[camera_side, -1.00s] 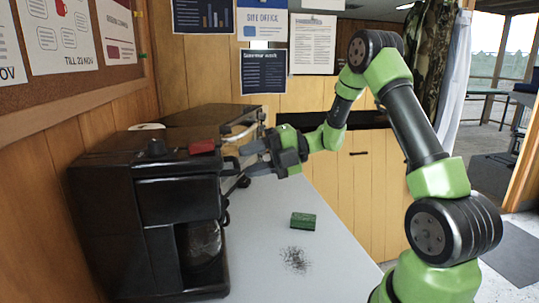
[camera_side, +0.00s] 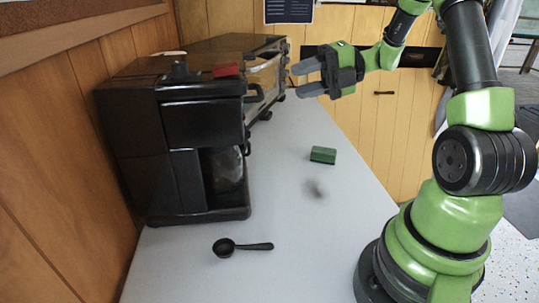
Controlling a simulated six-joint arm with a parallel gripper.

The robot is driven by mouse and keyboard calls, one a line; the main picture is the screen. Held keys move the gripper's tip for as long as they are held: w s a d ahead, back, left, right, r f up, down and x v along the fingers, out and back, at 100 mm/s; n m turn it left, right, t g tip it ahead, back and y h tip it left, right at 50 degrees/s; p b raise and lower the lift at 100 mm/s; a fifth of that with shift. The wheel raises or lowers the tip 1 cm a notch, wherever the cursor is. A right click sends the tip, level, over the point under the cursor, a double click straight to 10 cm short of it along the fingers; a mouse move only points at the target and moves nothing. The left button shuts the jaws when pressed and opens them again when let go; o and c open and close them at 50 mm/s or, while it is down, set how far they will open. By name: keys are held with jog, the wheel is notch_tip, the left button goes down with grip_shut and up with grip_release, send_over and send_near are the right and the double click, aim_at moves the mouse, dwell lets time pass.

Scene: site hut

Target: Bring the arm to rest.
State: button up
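My gripper (camera_side: 298,80) is raised over the counter, in front of the dark oven-like appliance at the back. Its two grey fingers point left and are apart, with nothing between them. My arm bends down from it to its base at the lower right. No object touches the gripper in this view. The top of the arm is cut off by the frame's upper edge.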

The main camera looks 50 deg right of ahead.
jog(key=s+a+r+n+g+h, duration=0.25)
jog(key=a+n, duration=0.35)
jog(key=n, duration=0.3)
jog(key=s+a+r+n+g+h, duration=0.1)
jog(key=s+a+n+g, duration=0.35)
jog(key=n, duration=0.35)
jog(key=s+a+r+n+t+h, duration=0.1)
jog(key=s+n, duration=0.3)
jog(key=n, duration=0.7)
jog(key=s+a+r+n+t+h, duration=0.1)
jog(key=s+n+h, duration=0.3)
jog(key=n, duration=0.7)
jog(key=shift+a+r+n+t+h, duration=0.25)
jog(key=shift+a+n+t+h, duration=0.1)
jog(key=shift+a+t, duration=0.5)
